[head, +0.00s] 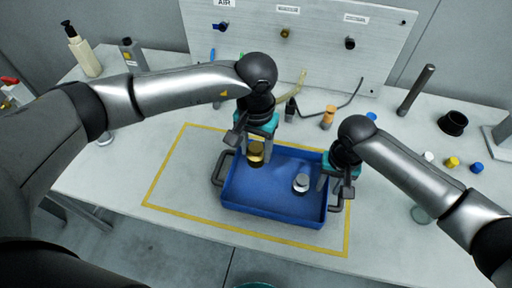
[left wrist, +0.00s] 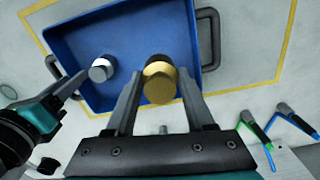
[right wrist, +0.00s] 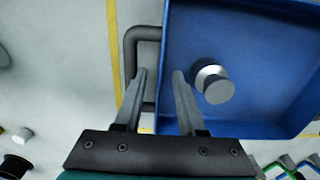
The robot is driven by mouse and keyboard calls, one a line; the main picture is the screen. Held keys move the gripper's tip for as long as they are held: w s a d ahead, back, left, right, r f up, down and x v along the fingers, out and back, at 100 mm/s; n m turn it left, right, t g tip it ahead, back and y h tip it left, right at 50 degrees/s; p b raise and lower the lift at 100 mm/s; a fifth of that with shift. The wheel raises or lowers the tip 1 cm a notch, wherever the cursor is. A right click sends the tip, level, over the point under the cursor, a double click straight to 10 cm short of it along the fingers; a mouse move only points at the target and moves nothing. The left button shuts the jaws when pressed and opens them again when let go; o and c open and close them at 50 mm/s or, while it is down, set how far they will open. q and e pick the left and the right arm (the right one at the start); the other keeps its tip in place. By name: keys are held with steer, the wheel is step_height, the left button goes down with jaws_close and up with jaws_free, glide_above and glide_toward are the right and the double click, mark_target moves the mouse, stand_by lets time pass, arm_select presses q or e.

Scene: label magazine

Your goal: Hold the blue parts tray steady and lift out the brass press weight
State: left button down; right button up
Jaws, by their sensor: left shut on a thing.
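The blue parts tray (head: 262,213) lies on the bench inside a yellow outline, with a dark handle at each end. The brass press weight (head: 256,156) is at the tray's back left corner and shows between my left fingers in the left wrist view (left wrist: 159,84). My left gripper (head: 257,143) is shut on it from above; whether its base touches the tray floor I cannot tell. A silver weight (head: 301,183) stands in the tray to the right. My right gripper (head: 336,186) is open, its fingers either side of the tray's right wall, by the handle (right wrist: 131,62).
A panel with fittings (head: 285,40) stands behind the tray. An orange-topped bottle (head: 328,117) and a hose (head: 302,85) are behind it. Small caps (head: 452,162) and a black cup (head: 453,123) lie to the right. Bench to the tray's left is clear.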

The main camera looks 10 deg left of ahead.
step_height(320, 180, up, 14)
steer(key=w+d+t+h, duration=0.1)
steer(key=w+d, duration=0.1)
steer(key=d, duration=0.7)
steer(key=w+d+f+t+h, duration=0.1)
steer(key=w+d+t, duration=0.1)
steer(key=d, duration=0.8)
steer(key=w+d+f+m+t+h, duration=0.1)
steer(key=w+d, duration=0.3)
steer(key=d, duration=0.6)
steer(key=shift+f+t+h, duration=0.25)
steer(key=shift+t+h, duration=0.35)
steer(key=shift+w, duration=0.1)
